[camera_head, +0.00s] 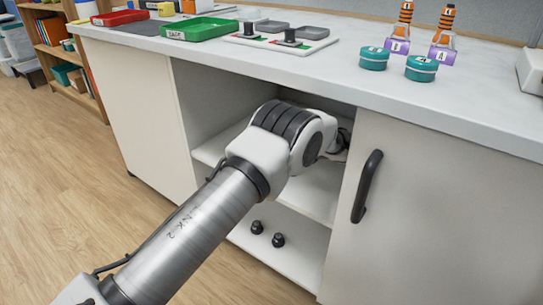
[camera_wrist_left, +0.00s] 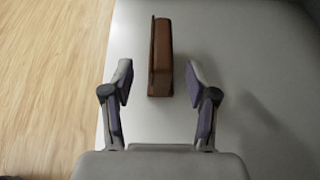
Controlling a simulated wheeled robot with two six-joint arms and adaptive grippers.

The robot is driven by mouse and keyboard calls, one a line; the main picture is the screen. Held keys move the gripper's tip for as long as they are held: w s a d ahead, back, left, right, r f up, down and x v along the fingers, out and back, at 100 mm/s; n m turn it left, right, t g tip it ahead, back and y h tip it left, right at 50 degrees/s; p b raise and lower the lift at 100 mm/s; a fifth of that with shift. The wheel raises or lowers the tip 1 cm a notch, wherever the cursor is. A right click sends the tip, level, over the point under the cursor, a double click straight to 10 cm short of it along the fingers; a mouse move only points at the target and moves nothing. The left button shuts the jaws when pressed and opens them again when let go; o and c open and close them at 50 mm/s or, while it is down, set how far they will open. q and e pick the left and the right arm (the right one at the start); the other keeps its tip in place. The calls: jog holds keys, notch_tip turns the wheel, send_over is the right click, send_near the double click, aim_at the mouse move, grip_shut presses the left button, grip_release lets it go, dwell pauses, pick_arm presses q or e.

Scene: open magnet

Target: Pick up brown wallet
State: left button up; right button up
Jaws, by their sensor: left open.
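The brown wallet (camera_wrist_left: 162,58) stands on a pale surface near its left edge in the left wrist view. It is long and thin, with a raised strip along its left side. My left gripper (camera_wrist_left: 160,88) is open, with one finger to the left and one to the right. My right gripper is not in view.
The worktop (camera_head: 330,75) lies above the arm. The cabinet's right door (camera_head: 430,210) is closed, with a black handle (camera_head: 367,186). Teal tins (camera_head: 421,68) and a green tray (camera_head: 200,30) sit on the worktop.

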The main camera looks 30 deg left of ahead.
pick_arm(q)
jog(key=b+x, duration=0.1)
jog(key=x, duration=0.1)
jog(key=b+x, duration=0.1)
jog(key=x, duration=0.2)
jog(key=b+x, duration=0.1)
jog(key=x, duration=0.1)
jog(key=shift+w+a+r, duration=0.2)
jog(key=shift+a+r, duration=0.05)
jog(key=shift+r, duration=0.05)
jog(key=shift+w+a, duration=0.1)
jog(key=shift+a, duration=0.1)
jog(key=shift+r, duration=0.1)
jog(key=shift+c, duration=0.7)
grip_shut()
